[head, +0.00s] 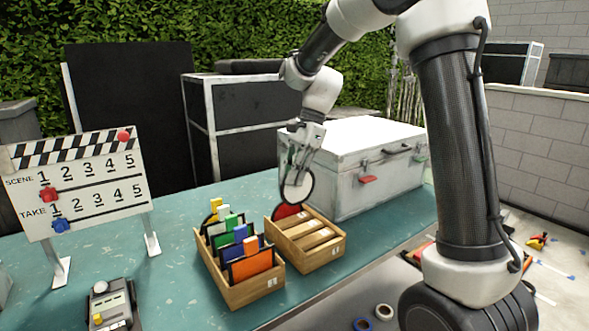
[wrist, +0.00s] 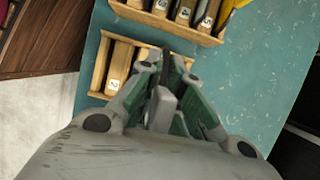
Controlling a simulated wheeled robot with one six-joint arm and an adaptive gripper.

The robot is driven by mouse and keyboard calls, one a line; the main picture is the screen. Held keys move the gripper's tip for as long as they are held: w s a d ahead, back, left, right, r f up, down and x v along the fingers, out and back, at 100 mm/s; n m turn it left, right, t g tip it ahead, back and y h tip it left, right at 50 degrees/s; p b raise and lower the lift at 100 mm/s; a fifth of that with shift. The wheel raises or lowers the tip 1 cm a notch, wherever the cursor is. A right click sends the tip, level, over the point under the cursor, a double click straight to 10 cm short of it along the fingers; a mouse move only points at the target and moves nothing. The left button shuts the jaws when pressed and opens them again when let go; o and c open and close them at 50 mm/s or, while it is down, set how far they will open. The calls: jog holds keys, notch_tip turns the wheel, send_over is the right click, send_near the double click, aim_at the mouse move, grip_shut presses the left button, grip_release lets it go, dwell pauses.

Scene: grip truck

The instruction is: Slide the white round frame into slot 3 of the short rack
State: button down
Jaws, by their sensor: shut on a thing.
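The white round frame (head: 297,188) has a dark rim and hangs upright from my gripper (head: 299,163), which is shut on its upper part. It is above the back end of the short rack (head: 322,262), apart from the slots as far as I can tell. The short rack is a wooden box with dividers; a red round piece (head: 286,211) stands at its back end, partly behind the white frame. In the wrist view my gripper (wrist: 168,82) partly covers the short rack (wrist: 97,68), and the held frame is hardly visible. I cannot make out which slot is number 3.
A longer wooden rack (head: 241,296) with several coloured cards stands just left of the short rack. A white case (head: 345,180) stands close behind and right. A clapperboard (head: 80,180) and a small device (head: 110,305) are at left. Teal tabletop is free behind the racks.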

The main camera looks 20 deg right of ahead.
aim_at(293, 196)
jog(key=shift+w+f, duration=0.15)
jog(key=shift+f, duration=1.15)
jog(key=shift+w+f, duration=0.1)
jog(key=shift+f, duration=1.15)
jog(key=shift+f, duration=0.25)
jog(key=shift+f, duration=0.35)
jog(key=shift+f, duration=0.15)
jog(key=shift+f, duration=2.5)
jog(key=c, duration=1.5)
grip_release()
